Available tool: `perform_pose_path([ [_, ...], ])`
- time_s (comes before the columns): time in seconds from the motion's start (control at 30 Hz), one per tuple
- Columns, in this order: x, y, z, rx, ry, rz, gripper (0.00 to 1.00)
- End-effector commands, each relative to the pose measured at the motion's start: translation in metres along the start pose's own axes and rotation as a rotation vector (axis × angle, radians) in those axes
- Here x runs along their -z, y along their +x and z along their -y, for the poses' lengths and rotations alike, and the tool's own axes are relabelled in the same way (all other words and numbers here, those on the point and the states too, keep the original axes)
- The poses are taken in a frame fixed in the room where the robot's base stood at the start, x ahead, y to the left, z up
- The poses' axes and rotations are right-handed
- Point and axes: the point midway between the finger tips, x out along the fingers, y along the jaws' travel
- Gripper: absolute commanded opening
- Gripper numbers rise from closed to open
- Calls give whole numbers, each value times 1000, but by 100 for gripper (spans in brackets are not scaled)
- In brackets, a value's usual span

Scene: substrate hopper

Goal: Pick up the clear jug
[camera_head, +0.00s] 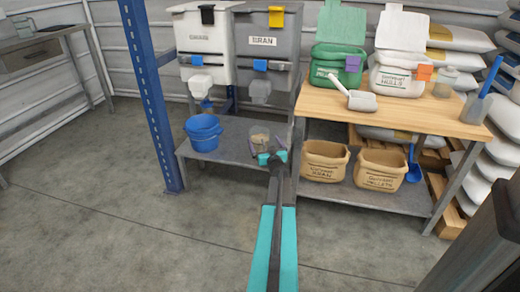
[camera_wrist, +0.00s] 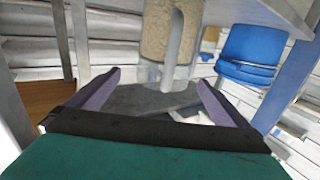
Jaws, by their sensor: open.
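The clear jug (camera_head: 260,138) stands on the low grey bench, with tan, grain-like contents inside. In the wrist view the jug (camera_wrist: 156,32) is at the top middle, with its pale handle facing me; its top is cut off by the frame edge. My gripper (camera_head: 271,155) is open and empty at the near side of the jug, partly covering its lower part in the head view. In the wrist view, my gripper's two fingers (camera_wrist: 158,77) are spread apart and point towards the jug, which is not between them.
Stacked blue buckets (camera_head: 203,132) stand left of the jug. A white hopper (camera_head: 207,40) and a grey bran hopper (camera_head: 265,45) are above. A blue post (camera_head: 150,95) stands left. Tan tubs (camera_head: 324,162) sit on a shelf under the wooden table (camera_head: 420,115) at right.

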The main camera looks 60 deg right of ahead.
Motion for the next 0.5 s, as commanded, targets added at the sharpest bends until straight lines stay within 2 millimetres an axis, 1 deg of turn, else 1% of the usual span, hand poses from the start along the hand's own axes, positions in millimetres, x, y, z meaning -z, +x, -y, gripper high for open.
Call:
perform_pose_path([
  [0.03, -1, 4, 0, 0, 0, -1, 100],
  [0.1, 0, 7, 0, 0, 0, -1, 100],
  [0.5, 0, 8, 0, 0, 0, 0, 100],
])
